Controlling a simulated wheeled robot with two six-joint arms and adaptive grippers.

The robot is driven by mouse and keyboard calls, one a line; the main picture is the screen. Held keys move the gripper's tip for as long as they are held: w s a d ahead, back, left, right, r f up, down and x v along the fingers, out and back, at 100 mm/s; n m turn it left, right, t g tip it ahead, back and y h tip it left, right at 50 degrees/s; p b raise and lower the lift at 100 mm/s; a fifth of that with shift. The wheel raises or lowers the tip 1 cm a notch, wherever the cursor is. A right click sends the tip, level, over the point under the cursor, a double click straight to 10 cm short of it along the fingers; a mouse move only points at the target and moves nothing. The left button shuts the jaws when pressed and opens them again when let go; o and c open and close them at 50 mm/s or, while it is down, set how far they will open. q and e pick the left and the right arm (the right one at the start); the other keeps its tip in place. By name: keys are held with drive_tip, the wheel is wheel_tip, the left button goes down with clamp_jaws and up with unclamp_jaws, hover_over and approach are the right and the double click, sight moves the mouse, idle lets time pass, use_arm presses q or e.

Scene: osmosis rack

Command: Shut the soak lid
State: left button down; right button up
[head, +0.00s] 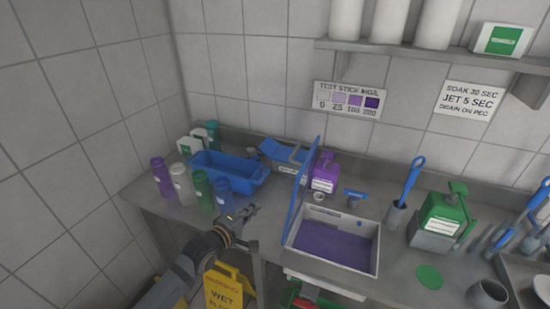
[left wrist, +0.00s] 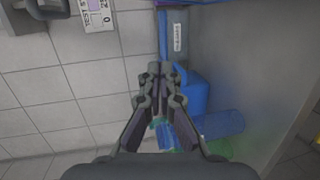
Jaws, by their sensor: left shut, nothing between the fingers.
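The soak tub (head: 290,238) is a white rectangular basin holding purple liquid, set in the counter in the head view. Its blue lid (head: 300,195) stands open, nearly upright, along the tub's left side. My left gripper (head: 253,211) is shut and empty, to the left of the lid and apart from it, near the counter's front edge. Its closed fingertips (left wrist: 160,72) also show in the left wrist view, with nothing between them. I cannot make out the lid for sure in the left wrist view. My right gripper is not in view.
Several bottles (head: 182,183) and a blue bin (head: 232,170) stand left of my left gripper. A purple jug (head: 325,172) stands behind the tub. A brush holder (head: 395,217) and green jug (head: 441,215) stand to its right. A yellow wet-floor sign (head: 226,287) stands below the counter front.

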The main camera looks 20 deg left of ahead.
use_arm(q)
wheel_tip(320, 180, up, 10)
drive_tip(key=w+f+n+t+h, duration=0.1)
drive_tip(key=n+t+h, duration=0.1)
drive_tip(key=n+t, duration=0.15)
drive_tip(key=w+d+r+n+b, duration=0.1)
drive_tip(key=w+d+r, duration=0.3)
drive_tip(key=w, duration=0.5)
drive_tip(key=shift+w+d+b, duration=0.35)
drive_tip(key=shift+d+b, duration=0.5)
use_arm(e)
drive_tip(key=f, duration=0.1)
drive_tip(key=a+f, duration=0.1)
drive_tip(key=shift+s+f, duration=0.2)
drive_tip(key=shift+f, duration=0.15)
use_arm(q)
drive_tip(key=shift+w+f+g, duration=0.1)
drive_tip(key=shift+g, duration=0.15)
